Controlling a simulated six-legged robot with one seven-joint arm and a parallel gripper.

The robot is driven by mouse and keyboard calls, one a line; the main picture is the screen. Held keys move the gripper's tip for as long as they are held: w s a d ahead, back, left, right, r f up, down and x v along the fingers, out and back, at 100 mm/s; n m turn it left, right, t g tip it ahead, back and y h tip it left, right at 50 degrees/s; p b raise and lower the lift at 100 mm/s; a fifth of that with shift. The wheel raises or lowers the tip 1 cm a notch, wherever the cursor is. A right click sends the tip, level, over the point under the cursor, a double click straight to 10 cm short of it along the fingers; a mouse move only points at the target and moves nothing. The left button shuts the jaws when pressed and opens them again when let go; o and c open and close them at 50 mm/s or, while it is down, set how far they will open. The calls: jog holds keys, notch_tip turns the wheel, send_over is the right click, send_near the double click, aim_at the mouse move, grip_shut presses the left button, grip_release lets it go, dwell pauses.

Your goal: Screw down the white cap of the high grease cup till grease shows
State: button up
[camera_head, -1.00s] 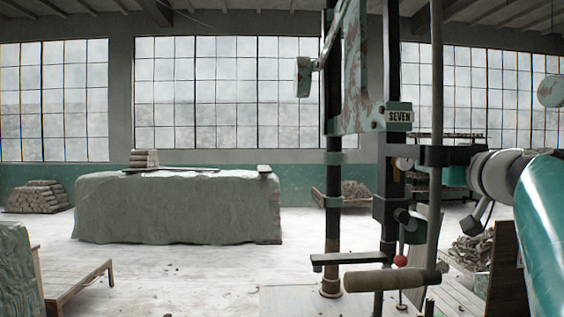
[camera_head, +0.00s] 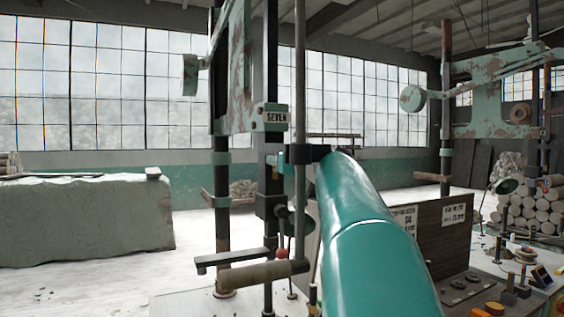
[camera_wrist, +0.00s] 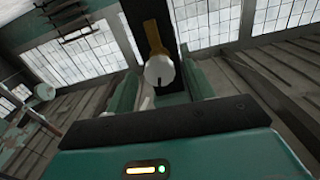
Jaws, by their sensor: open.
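In the wrist view the white cap (camera_wrist: 158,72) is a round knob with a dark mark on its lower edge. It sits on a brass-coloured cup (camera_wrist: 152,36) against a dark upright post (camera_wrist: 180,20). My gripper (camera_wrist: 160,80) is open, with one teal finger on each side of the cap in the picture. I cannot tell whether either finger touches it. No grease can be made out at this size.
A wooden-handled lever (camera_head: 262,273) and a red ball knob (camera_head: 282,253) stick out below my arm. A second green machine (camera_head: 500,85) stands at the right, above a control panel (camera_head: 475,290). Pale open floor lies between.

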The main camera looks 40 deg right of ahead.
jog(key=c, duration=1)
jog(key=shift+m, duration=0.3)
jog(key=m, duration=1.8)
jog(key=shift+d+f, duration=0.1)
jog(key=shift+f, duration=0.05)
jog(key=o, duration=1)
